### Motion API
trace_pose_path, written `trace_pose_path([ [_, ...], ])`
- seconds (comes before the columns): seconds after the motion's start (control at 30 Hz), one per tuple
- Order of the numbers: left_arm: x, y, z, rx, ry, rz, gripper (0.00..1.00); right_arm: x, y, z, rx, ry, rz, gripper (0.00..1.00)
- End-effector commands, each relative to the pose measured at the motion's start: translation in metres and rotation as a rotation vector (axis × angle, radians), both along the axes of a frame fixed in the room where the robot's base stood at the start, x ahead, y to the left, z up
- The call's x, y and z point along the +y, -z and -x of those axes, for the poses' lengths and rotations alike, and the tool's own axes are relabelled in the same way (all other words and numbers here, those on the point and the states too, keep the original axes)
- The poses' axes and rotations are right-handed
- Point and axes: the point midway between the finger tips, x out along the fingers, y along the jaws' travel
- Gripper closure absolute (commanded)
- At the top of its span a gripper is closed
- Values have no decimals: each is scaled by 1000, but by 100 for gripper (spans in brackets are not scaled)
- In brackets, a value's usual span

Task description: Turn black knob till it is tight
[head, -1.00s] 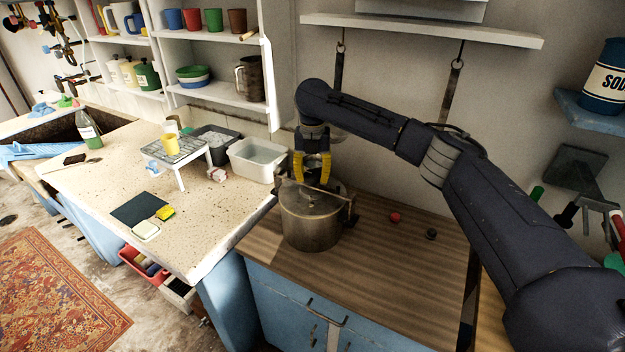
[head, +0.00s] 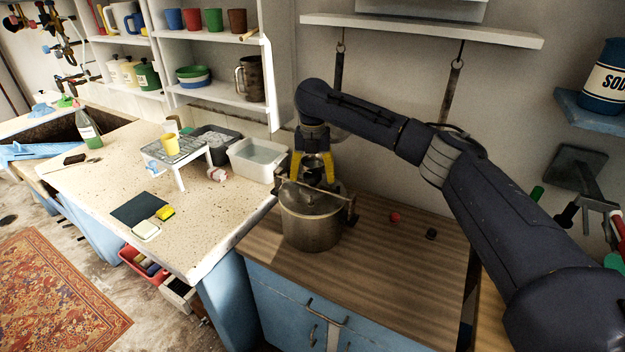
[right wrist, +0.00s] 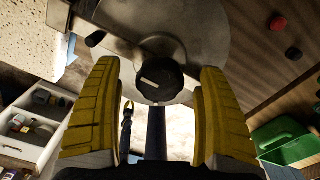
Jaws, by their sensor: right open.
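The black knob (right wrist: 160,80), round with a pale mark on its face, sits over the middle of the metal pot's lid (right wrist: 205,30). In the head view the metal pot (head: 310,225) stands upright on the wooden counter, with a bar across its top. My right gripper (head: 313,172) is above the pot, pointing down, its yellow fingers spread. In the right wrist view my right gripper (right wrist: 158,78) has one finger on each side of the knob, with gaps between.
A red round piece (head: 395,217) and a black one (head: 431,234) lie on the wooden counter (head: 395,260) right of the pot. A pale basin (head: 257,160) stands left behind the pot. A wall shelf (head: 420,30) with hanging straps is above my right arm.

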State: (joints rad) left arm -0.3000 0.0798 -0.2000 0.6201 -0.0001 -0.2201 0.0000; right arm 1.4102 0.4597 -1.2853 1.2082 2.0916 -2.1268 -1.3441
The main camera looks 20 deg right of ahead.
Motion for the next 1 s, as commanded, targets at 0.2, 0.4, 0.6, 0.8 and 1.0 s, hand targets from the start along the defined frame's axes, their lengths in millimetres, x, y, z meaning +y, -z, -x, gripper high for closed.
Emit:
trace_pose_path([
  [0.2, 0, 0, 0, 0, 0, 0, 100, 0, -16, 0, -2, -1, 1, 25],
  [0.4, 0, 0, 0, 0, 0, 0, 100, 0, -33, 0, -2, 0, 1, 25],
  [0.6, 0, 0, 0, 0, 0, 0, 100, 0, -49, 0, -2, 0, 1, 25],
  [0.8, 0, 0, 0, 0, 0, 0, 100, 0, -66, -1, -2, 0, 1, 25],
  [1.0, 0, 0, 0, 0, 0, 0, 100, 0, -77, 0, -1, 0, -1, 25],
])
